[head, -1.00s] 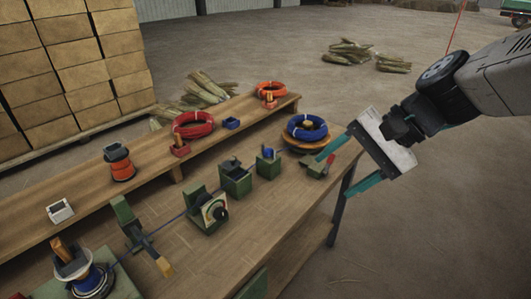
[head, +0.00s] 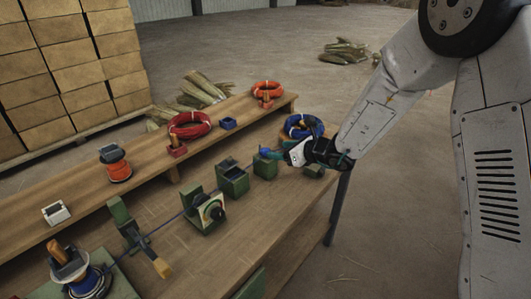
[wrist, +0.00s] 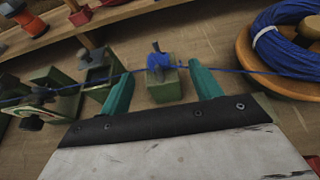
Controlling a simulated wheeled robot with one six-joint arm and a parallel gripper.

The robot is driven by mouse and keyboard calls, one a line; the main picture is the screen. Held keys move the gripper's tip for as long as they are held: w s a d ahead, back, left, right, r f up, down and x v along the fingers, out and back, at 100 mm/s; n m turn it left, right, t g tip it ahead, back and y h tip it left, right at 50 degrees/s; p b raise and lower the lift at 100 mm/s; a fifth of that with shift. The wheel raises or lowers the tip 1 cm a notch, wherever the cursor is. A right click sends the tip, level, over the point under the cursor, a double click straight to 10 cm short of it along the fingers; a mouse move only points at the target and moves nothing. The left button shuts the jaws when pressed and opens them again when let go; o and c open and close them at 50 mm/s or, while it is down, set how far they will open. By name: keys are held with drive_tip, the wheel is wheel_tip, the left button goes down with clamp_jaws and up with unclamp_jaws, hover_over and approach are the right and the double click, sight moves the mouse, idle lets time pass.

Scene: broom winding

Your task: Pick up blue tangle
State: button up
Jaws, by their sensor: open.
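The blue tangle (wrist: 158,61) is a small blue lump on a blue line, at the top of a green block (wrist: 164,88) on the bench. It also shows in the head view (head: 266,153), just left of my gripper and partly hidden. My gripper (wrist: 160,72) is open, with its teal fingers on either side of the tangle and block in the wrist view. Nothing is held. Whether the fingers touch the tangle cannot be told.
A blue coil (wrist: 292,42) lies on a round wooden stand (wrist: 246,55) at the right, its line running to the tangle. Green fixtures (head: 232,180) stand to the left along the line. A raised shelf (head: 140,165) with a red coil (head: 190,125) lies behind.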

sight(265, 152)
drive_tip(key=x, duration=0.5)
drive_tip(key=shift+a+f, duration=0.2)
drive_tip(key=shift+f, duration=0.2)
drive_tip(key=c, duration=1)
